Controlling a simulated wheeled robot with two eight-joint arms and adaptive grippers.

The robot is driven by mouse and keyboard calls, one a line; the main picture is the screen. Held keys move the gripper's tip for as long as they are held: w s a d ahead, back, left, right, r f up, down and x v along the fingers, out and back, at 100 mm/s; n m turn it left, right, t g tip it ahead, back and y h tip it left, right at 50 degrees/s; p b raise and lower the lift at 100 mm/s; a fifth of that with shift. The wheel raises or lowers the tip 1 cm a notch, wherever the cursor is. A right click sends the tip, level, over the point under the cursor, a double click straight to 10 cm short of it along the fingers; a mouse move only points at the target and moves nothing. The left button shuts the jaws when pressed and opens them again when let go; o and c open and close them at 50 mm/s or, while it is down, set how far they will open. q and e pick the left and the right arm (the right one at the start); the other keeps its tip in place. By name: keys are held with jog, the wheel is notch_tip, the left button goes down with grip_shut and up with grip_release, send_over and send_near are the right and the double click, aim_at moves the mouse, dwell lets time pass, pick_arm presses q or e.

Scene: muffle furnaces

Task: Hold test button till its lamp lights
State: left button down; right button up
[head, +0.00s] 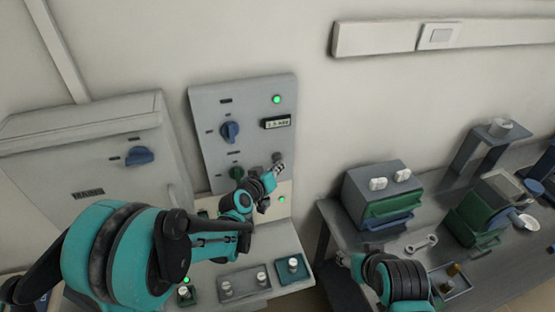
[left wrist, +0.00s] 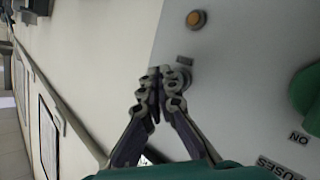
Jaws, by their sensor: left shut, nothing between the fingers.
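The grey control panel (head: 210,105) stands upright on the wall side. A round grey button (left wrist: 184,76) is low on its right side, by a small label. My left gripper (head: 280,165) is at this button; its shut, empty fingertips (left wrist: 160,74) overlap the button in the left wrist view, and I cannot tell whether they touch it. A small amber lamp (left wrist: 197,19) near the button shows no clear glow. A green lamp (head: 277,99) at the panel's top is lit. My right gripper (head: 345,259) is low at centre right, its fingers too unclear to judge.
Several small switches sit on the ledge below. A grey bench (head: 340,215) with equipment is at right.

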pick_arm(q)
jog(key=shift+s+d, duration=0.25)
jog(key=shift+s, duration=0.55)
jog(key=shift+s+d, duration=0.3)
jog(key=shift+s, duration=0.5)
jog(key=shift+s+d, duration=0.25)
jog(key=shift+s, duration=0.55)
jog(key=s+a+f+g+y+b, duration=0.2)
jog(key=s+a+f+b, duration=0.1)
jog(key=s+a, duration=0.3)
jog(key=s+a+f+g+y+b, duration=0.2)
jog(key=s+a+f+b, duration=0.2)
jog(key=s, duration=0.7)
jog(key=s+a+f+g+y+b, duration=0.2)
jog(key=s+a+f+b, duration=0.1)
jog(key=s+a, duration=0.4)
jog(key=shift+s+a+f+b, duration=0.2)
jog(key=shift+s+a+b, duration=0.15)
jog(key=shift+s, duration=0.65)
